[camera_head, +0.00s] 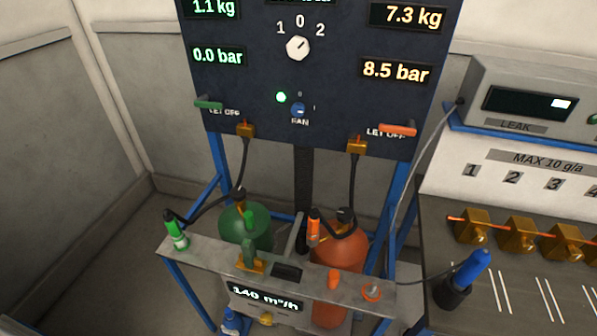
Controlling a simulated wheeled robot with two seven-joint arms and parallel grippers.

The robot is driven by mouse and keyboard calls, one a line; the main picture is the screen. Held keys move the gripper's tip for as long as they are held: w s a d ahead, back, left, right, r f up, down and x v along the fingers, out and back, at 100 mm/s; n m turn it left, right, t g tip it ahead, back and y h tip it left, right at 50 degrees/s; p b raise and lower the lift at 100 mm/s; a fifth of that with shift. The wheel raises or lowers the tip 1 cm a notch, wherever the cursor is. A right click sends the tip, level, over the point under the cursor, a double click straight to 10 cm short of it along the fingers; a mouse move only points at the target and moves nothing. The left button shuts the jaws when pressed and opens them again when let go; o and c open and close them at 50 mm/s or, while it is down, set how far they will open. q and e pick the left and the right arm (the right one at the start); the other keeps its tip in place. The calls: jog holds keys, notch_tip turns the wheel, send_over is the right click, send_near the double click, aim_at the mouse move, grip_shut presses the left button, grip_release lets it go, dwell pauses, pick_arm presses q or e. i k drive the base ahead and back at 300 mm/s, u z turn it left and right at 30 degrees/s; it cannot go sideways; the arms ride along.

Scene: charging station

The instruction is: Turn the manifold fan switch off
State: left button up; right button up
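The fan switch (299,110) is a small blue rotary knob low on the dark panel (240,85), above the label FAN. A faint mark stands above it and another to its right. Its pointer is too small to read with certainty. A green lamp (281,97) just left of the knob is lit. A display (265,297) on the lower shelf reads 140 m³/h. Neither of my grippers is in view, and nothing touches the switch.
A white selector knob (298,48) sits above the fan switch. Green (209,104) and orange (398,130) handles flank it. Green (245,228) and orange (340,250) cylinders stand below. A leak-test bench (440,215) with brass fittings stands right. Space directly before the switch looks clear.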

aim_at(297, 109)
jog(key=u, duration=1.4)
jog(key=k, duration=1.15)
jog(key=z, duration=1.85)
jog(key=i, duration=0.5)
jog(key=z, duration=0.1)
